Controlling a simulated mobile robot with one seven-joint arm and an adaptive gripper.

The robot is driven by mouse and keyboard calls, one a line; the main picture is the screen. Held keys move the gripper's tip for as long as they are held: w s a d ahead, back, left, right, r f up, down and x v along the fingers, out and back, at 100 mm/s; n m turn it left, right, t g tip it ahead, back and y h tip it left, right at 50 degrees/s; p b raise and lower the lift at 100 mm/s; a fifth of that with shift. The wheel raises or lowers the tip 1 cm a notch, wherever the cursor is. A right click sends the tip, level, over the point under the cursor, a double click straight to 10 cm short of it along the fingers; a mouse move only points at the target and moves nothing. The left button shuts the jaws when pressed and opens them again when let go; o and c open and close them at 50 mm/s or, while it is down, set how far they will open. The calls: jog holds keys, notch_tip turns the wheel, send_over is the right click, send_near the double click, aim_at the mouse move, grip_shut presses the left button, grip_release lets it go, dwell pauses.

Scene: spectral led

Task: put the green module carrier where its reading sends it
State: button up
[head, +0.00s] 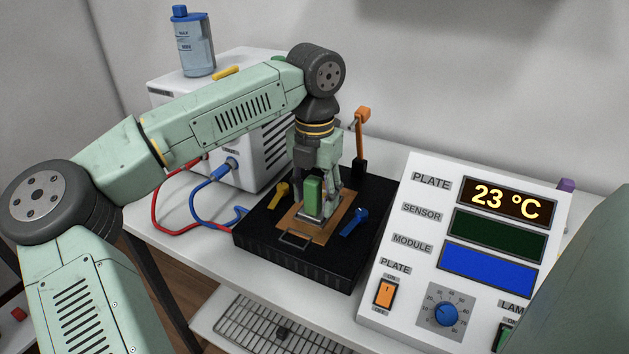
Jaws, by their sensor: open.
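The green module carrier (313,196) stands upright on the copper-coloured plate (291,222) of a black test fixture (258,238). My gripper (316,185) is directly over it, pointing down, with its fingers around the carrier's sides. The gripper is open; part of the carrier is hidden by the fingers. The control panel (415,262) at right shows 23 °C on its PLATE display (503,201). The SENSOR display (497,236) is dark green and blank, and the MODULE display (488,269) is plain blue.
An orange-handled lever (359,135) rises behind the fixture. Yellow (279,195) and blue (354,222) clamps flank the plate. Red and blue cables (195,205) run from a white box (272,150) at left. A blue bottle (193,42) stands on that box. A wire rack (262,330) lies below in front.

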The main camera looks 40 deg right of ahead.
grip_shut()
dwell(1.2)
